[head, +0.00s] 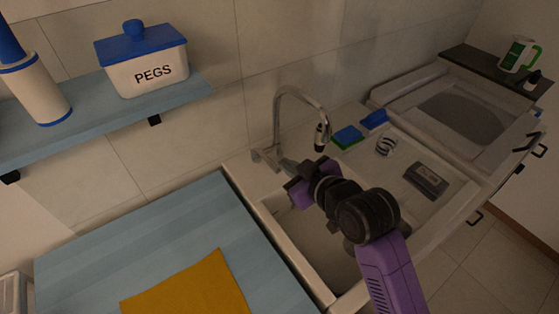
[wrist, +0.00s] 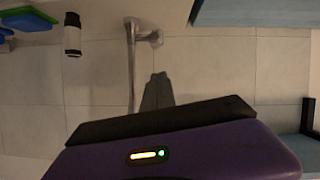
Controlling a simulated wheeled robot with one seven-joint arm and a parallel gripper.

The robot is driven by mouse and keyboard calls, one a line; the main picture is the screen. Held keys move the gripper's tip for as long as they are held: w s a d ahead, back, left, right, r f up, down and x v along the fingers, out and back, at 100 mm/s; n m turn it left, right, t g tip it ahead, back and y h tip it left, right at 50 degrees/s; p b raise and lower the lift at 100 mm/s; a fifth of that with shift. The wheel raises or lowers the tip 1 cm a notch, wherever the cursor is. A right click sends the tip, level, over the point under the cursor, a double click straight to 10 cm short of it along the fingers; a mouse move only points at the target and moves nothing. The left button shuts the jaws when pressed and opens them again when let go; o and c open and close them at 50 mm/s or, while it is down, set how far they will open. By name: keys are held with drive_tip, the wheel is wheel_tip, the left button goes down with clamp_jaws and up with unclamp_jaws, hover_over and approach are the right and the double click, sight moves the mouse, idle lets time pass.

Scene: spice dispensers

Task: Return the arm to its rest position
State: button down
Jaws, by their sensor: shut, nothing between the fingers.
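My arm, purple and black, reaches over the sink (head: 330,255) in the head view. My gripper (head: 284,165) is at its far end, by the base of the metal tap (head: 303,95), and looks close to it. I cannot tell whether they touch. In the wrist view the dark fingers of my gripper (wrist: 157,88) are together with nothing between them. The tap (wrist: 134,50) shows just beyond them, in front of the tiled wall.
A blue counter (head: 130,240) with a yellow mat (head: 190,289) lies left of the sink. A green and blue sponge (head: 347,137) and a dark box (head: 426,181) lie right of the tap.

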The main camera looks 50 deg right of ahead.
drive_tip(key=shift+f+v, duration=0.15)
drive_tip(key=shift+v, duration=0.95)
drive_tip(key=shift+f+v, duration=0.2)
drive_tip(key=shift+v, duration=0.85)
drive_tip(key=shift+s, duration=0.15)
wheel_tip(320, 180, up, 4)
drive_tip(key=s+a+m+t+h, duration=0.1)
drive_tip(key=s+m+t+h, duration=0.1)
drive_tip(key=t, duration=0.2)
drive_tip(key=s+a+f+y, duration=0.1)
drive_tip(key=s+a+f, duration=0.2)
drive_tip(key=s, duration=0.4)
drive_tip(key=s+a+f+n+g+y+b, duration=0.1)
drive_tip(key=s+a+f+y, duration=0.1)
drive_tip(key=s+a, duration=0.3)
drive_tip(key=s+a+f+n+g+y+b, duration=0.1)
drive_tip(key=s+a+f, duration=0.3)
drive_tip(key=s, duration=0.5)
drive_tip(key=shift+a+f+y, duration=0.3)
drive_tip(key=shift+a+y, duration=0.3)
